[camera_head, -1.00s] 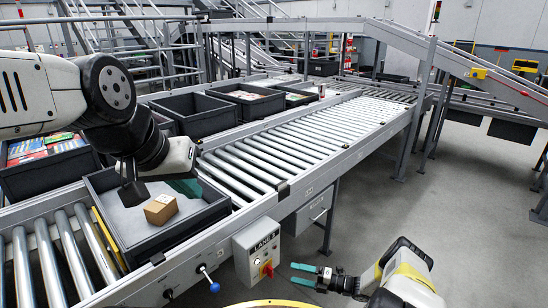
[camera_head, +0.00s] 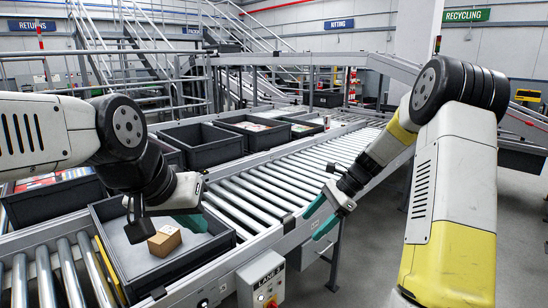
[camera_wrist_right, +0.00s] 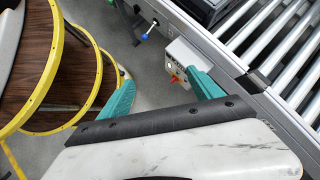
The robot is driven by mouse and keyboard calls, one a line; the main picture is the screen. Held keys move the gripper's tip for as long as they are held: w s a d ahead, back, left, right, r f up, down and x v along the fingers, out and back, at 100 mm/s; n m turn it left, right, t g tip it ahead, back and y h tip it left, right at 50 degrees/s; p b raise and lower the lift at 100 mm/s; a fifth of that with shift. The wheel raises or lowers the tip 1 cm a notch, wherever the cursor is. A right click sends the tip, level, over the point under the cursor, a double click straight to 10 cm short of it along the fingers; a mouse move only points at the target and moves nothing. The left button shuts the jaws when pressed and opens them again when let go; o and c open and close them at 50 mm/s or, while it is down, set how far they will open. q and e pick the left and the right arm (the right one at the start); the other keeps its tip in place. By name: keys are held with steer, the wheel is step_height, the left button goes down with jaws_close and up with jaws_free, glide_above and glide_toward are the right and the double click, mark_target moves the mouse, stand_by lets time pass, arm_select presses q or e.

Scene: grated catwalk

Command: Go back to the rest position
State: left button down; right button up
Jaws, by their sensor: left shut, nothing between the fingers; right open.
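My left gripper (camera_head: 186,219) has teal fingers and is over the grey tote (camera_head: 118,268) at the left of the conveyor. It is shut and empty, beside a small brown cardboard box (camera_head: 165,240) that lies in the tote. My right gripper (camera_head: 319,218) is raised in front of the roller conveyor's near edge, with its teal fingers apart and nothing between them. In the right wrist view its two fingers (camera_wrist_right: 162,95) also show spread, with grey floor and the conveyor side beyond.
The roller conveyor (camera_head: 262,186) runs from front left to back right. Several dark totes (camera_head: 200,146) stand along its far side. A control box with a red knob (camera_head: 262,283) hangs on the conveyor's near side. Grey floor (camera_head: 365,255) is open at the right.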

steer(key=s+r+n+t+h, duration=0.35)
steer(key=s+r+n, duration=0.45)
steer(key=s+r, duration=0.45)
steer(key=s+d+r+n+t+h, duration=0.2)
steer(key=s+n, duration=0.5)
steer(key=s, duration=0.5)
steer(key=shift+r+n+t, duration=0.4)
steer(key=shift+r+t, duration=0.25)
steer(key=shift+r, duration=0.55)
steer(key=shift+s, duration=0.1)
